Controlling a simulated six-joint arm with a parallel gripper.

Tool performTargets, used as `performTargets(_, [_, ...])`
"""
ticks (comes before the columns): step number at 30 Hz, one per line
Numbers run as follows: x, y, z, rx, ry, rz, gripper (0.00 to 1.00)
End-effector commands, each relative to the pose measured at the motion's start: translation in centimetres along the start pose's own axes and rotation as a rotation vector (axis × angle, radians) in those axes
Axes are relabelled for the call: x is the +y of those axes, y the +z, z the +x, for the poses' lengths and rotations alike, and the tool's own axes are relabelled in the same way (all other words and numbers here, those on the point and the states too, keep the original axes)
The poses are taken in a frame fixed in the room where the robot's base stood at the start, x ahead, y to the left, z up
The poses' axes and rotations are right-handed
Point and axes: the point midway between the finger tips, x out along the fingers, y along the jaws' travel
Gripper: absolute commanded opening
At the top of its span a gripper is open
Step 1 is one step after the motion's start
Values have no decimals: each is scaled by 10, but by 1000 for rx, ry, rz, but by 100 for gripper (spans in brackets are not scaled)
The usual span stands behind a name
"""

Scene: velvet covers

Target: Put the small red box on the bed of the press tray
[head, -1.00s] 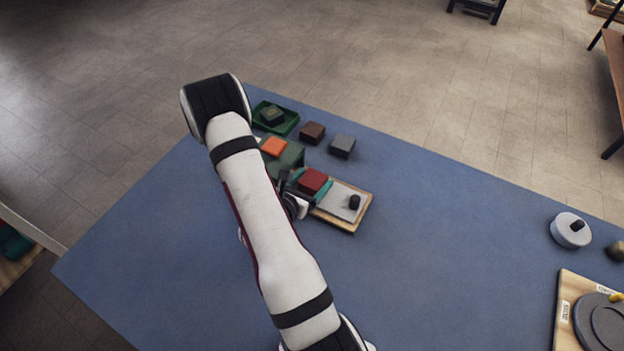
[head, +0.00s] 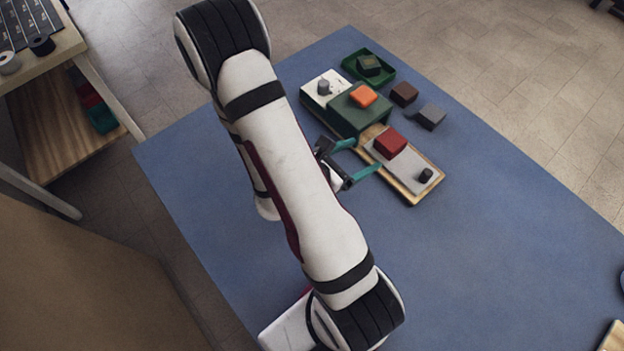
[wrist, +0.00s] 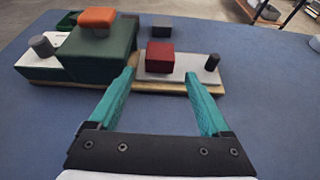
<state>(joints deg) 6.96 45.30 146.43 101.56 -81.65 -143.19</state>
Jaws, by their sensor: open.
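The small red box (head: 390,143) rests on the light grey bed of the press tray (head: 411,163), toward the end by the green block. It also shows in the wrist view (wrist: 159,58), upright on the bed (wrist: 205,72). My gripper (head: 362,158) is open and empty, with its teal fingers apart. In the wrist view my gripper (wrist: 162,80) points at the red box from the near side, and the box stands beyond the fingertips, clear of both.
A green block (head: 357,108) with an orange piece (head: 363,95) on top stands beside the bed. A black knob (head: 426,175) rises at the bed's other end. Brown (head: 404,93) and grey (head: 432,117) boxes and a green tray (head: 385,75) lie behind. The near blue tabletop is clear.

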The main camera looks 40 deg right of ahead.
Motion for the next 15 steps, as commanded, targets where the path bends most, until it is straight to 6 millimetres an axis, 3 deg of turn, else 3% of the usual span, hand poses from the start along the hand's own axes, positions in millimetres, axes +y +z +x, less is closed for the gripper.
performTargets(2, [16,-7,-6,85,39,164,82])
performTargets(5, [71,-31,-46,441,108,676,82])
performTargets(7, [111,-44,-109,821,49,1034,82])
performTargets(9, [123,-44,-184,1162,-153,1242,82])
performTargets(11, [106,-37,-241,1339,-410,1317,82])
performTargets(12, [83,-30,-269,1377,-597,1342,82])
performTargets(15, [15,-9,-302,1239,-994,1419,82])
